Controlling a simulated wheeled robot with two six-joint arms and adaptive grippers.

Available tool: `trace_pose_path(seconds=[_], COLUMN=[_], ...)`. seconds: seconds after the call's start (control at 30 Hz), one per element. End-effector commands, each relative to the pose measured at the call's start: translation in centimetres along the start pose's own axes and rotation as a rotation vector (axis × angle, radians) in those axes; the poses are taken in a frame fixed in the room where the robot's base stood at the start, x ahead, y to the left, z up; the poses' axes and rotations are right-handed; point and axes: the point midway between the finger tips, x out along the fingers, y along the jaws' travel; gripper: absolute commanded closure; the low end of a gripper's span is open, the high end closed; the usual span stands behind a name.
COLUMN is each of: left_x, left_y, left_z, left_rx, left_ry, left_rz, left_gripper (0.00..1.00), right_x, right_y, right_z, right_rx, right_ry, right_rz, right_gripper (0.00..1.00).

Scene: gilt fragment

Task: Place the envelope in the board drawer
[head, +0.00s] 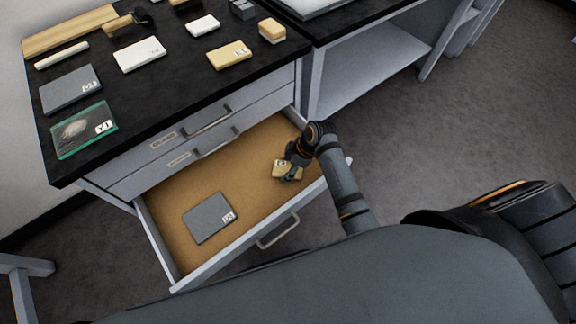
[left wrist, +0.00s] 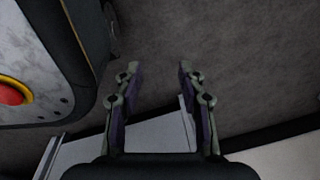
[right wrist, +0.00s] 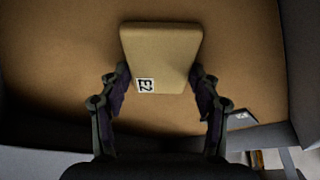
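A tan, flat-sided packet (right wrist: 160,50) with a black-and-white label is between the fingers of my right gripper (right wrist: 160,88). The fingers press against its two sides. In the head view the packet (head: 282,168) is over the right part of the open bottom drawer (head: 173,197), which has a tan floor. I cannot tell whether it touches the floor. I cannot tell from its look whether this packet is the envelope. A grey labelled piece (head: 205,219) lies flat in the drawer. My left gripper (left wrist: 158,70) is open and empty, over dark floor.
The black worktop (head: 150,95) holds a grey piece (head: 70,88), a green picture piece (head: 84,130), a white box (head: 139,54), a tan box (head: 229,55) and a yellow-white block (head: 272,30). Two drawers above are shut. The drawer's middle floor is clear.

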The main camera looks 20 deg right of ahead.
Motion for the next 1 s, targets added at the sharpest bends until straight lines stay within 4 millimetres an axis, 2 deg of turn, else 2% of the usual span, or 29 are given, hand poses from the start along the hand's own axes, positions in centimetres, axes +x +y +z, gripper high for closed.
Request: trace_pose_path(seconds=[0.03, 0.13, 0.47, 0.57, 0.7, 0.9, 1.0], left_x=[0.0, 0.0, 0.0, -0.4, -0.7, -1.1, -1.3], left_y=[0.0, 0.1, 0.1, 0.1, 0.0, 0.1, 0.0], left_z=[0.0, 0.0, 0.0, -0.1, 2.2, 3.9, 4.1], left_rx=[0.000, 0.000, 0.000, 0.000, 0.000, 0.001, 0.001], left_ry=[0.000, 0.000, 0.001, 0.006, -0.014, -0.017, -0.016], left_rz=[0.000, 0.001, 0.001, 0.001, 0.001, 0.002, 0.002], left_gripper=[0.60, 0.60, 0.60, 0.60, 0.60, 0.60, 0.60], right_x=[0.0, 0.0, -0.2, -1.4, -4.8, -9.4, -11.0], right_y=[0.0, 0.0, 0.0, 0.1, 0.1, 0.1, 0.1], right_z=[0.0, 0.0, -0.1, -0.1, -0.2, -0.1, -0.1], right_rx=[0.000, 0.000, 0.000, 0.000, -0.002, -0.002, -0.002], right_ry=[0.000, 0.000, 0.000, 0.000, -0.001, -0.003, -0.002], right_rz=[0.000, 0.000, 0.001, 0.002, 0.004, 0.003, 0.003], right_gripper=[0.28, 0.16, 0.16, 0.16, 0.16, 0.16, 0.16])
